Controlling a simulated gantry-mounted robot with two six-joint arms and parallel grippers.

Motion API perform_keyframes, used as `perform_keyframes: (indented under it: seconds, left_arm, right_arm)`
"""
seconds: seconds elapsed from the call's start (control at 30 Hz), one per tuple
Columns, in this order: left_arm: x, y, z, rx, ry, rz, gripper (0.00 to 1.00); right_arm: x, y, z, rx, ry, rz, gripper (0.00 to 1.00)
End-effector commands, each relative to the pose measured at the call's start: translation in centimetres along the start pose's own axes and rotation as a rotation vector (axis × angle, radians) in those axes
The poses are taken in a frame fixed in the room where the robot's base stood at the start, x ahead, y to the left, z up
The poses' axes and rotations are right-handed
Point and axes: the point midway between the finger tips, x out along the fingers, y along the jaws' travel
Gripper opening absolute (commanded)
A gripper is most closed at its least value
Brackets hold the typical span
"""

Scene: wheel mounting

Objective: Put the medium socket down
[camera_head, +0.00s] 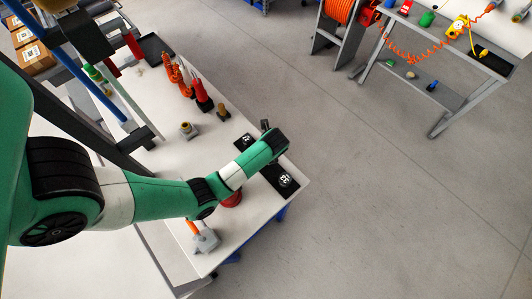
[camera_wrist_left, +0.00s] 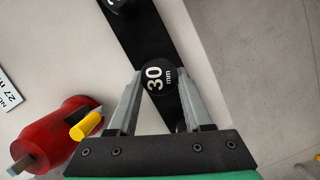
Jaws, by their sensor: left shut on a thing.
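The medium socket, a round black one marked "30 mm" (camera_wrist_left: 158,77), is between the fingers of my left gripper (camera_wrist_left: 157,80), which is shut on it. It lies over the long black strip (camera_wrist_left: 148,36) on the white table. Whether it touches the strip or hangs just above it I cannot tell. Another black socket (camera_wrist_left: 122,4) is on the strip at the top edge of the left wrist view. In the head view, sockets with white marks (camera_head: 247,139) (camera_head: 285,180) show at both ends of the strip; my left wrist hides its middle and most of the gripper.
A red tool with a yellow part (camera_wrist_left: 58,135) lies beside the gripper in the left wrist view. A white "27 mm" card (camera_wrist_left: 8,92) is at its left edge. In the head view, orange and red tools (camera_head: 202,95) stand farther back on the table (camera_head: 160,110).

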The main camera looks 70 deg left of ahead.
Motion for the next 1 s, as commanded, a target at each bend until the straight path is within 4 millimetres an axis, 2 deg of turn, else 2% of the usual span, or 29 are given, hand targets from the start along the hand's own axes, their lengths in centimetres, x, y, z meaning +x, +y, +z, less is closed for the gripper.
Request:
perform_keyframes:
  seconds: [0.03, 0.1, 0.47, 0.5, 0.63, 0.67, 1.0]
  left_arm:
    - [1.3, 0.1, -0.5, 0.003, 0.002, 0.004, 0.0]
    - [2.1, 0.1, -0.8, 0.003, 0.001, 0.003, 0.0]
    - [2.4, 0.1, -0.9, 0.001, 0.001, 0.002, 0.0]
    - [2.5, 0.1, -0.9, 0.001, 0.001, 0.002, 0.52]
    - [2.4, 0.1, -0.9, 0.001, 0.001, 0.002, 0.75]
    - [2.4, 0.1, -0.9, 0.001, 0.001, 0.002, 0.8]
    - [2.0, 0.1, -0.8, 0.001, 0.001, 0.001, 0.8]
  right_arm:
    - [-0.5, 0.0, 0.5, 0.0, 0.0, 0.0, 0.0]
    - [-0.7, 0.0, 0.7, 0.0, 0.0, 0.0, 0.0]
    - [-0.7, 0.0, 0.6, 0.0, 0.0, 0.0, 0.0]
    - [-0.7, 0.0, 0.6, 0.0, -0.001, 0.0, 0.0]
    - [-0.7, 0.0, 0.6, 0.0, 0.0, 0.0, 0.0]
    - [-0.7, 0.0, 0.6, 0.0, 0.0, 0.0, 0.0]
    - [-0.5, 0.0, 0.5, 0.0, 0.0, 0.0, 0.0]
